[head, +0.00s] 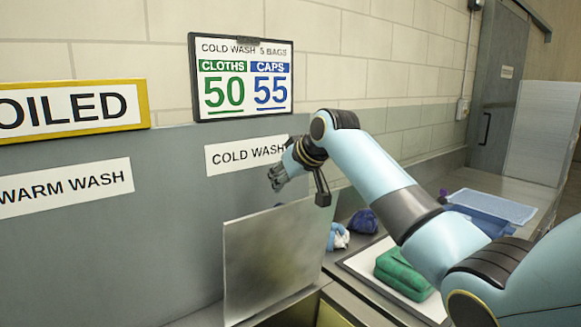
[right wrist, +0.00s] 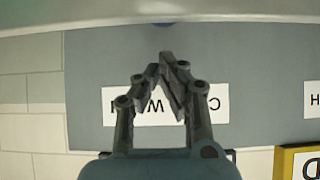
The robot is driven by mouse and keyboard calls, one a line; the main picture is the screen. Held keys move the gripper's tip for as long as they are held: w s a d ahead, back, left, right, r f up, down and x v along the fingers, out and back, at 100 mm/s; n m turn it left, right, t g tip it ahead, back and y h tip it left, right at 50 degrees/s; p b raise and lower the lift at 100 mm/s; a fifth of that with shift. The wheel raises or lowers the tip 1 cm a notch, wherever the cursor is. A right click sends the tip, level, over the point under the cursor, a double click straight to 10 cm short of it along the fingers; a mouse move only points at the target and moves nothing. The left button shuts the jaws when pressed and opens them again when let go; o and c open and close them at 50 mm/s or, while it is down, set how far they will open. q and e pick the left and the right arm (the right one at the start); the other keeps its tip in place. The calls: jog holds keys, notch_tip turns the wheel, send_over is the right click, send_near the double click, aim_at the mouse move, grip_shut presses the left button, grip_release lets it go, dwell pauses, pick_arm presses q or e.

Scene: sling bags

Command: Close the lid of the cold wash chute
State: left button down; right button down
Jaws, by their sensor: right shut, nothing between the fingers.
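The lid of the cold wash chute (head: 272,262) is a flat grey metal panel in the lower middle of the head view. It stands raised and slightly tilted, below the "COLD WASH" label (head: 240,154). My right gripper (head: 274,181) is above the lid's upper edge, in front of the label, and looks apart from the lid. In the right wrist view its fingers (right wrist: 167,62) come together at the tips, shut and empty, with the upside-down label (right wrist: 150,106) behind them. The chute opening is mostly hidden by the lid. My left gripper is out of view.
A grey back panel (head: 90,240) carries a "WARM WASH" label (head: 66,187). A sign board (head: 242,77) hangs above.

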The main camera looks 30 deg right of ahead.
aim_at(289, 213)
jog(key=shift+w+f+p, duration=0.15)
jog(key=shift+f+p, duration=0.15)
jog(key=shift+f, duration=0.1)
jog(key=s, duration=0.1)
jog(key=s+p, duration=0.1)
jog(key=s, duration=0.1)
jog(key=shift+d+f+p, duration=0.15)
jog(key=shift+d+p, duration=0.1)
jog(key=shift+p, duration=0.1)
jog(key=shift+s+f, duration=0.15)
jog(key=shift+s, duration=0.15)
jog(key=shift+w+f, duration=0.1)
